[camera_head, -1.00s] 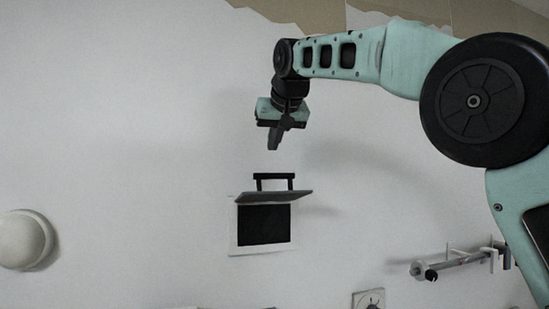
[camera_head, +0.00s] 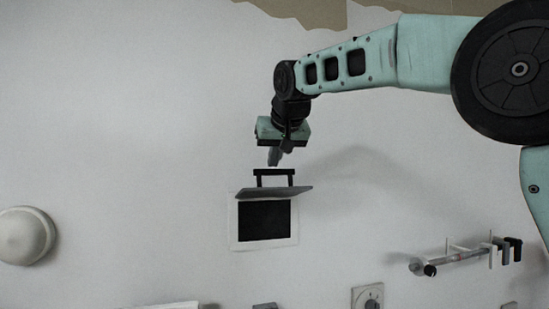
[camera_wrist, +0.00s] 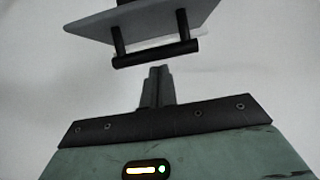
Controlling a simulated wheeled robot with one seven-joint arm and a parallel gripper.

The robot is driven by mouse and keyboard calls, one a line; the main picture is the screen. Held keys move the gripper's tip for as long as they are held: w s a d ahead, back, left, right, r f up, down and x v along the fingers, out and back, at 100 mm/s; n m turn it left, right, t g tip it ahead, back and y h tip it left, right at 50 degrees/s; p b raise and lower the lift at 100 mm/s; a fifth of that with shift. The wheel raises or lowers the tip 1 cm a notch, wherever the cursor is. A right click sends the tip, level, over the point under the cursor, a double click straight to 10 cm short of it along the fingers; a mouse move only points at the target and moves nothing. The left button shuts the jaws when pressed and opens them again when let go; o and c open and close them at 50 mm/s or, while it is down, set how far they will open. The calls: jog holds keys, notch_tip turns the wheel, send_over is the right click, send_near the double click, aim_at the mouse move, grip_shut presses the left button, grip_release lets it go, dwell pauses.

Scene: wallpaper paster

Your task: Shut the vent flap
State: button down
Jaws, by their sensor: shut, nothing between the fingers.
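The vent flap (camera_head: 275,193) is a grey panel tilted out from the wall at the top edge of a white vent frame (camera_head: 233,238). Below it the dark vent opening (camera_head: 264,220) shows. A black bar handle (camera_head: 274,172) stands up from the flap. My gripper (camera_head: 274,160) is just above the handle, pointing down, shut and empty. In the wrist view the shut fingers (camera_wrist: 160,74) are close to the handle (camera_wrist: 155,54), with a small gap in the picture. The flap (camera_wrist: 148,20) is beyond the handle; I cannot tell whether the fingers touch the handle.
A white dome fixture (camera_head: 25,235) is on the wall at the left. A rail with hooks (camera_head: 465,257) sticks out at the lower right. A socket with a knob (camera_head: 368,299) is at the bottom. The wall around the vent is clear.

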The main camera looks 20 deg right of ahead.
jog(key=shift+s+f+t+b, duration=0.25)
jog(key=shift+f+t+b, duration=0.05)
jog(key=shift+b, duration=0.95)
jog(key=shift+s+f+b, duration=0.1)
jog(key=shift+f+b, duration=0.05)
jog(key=shift+b, duration=0.45)
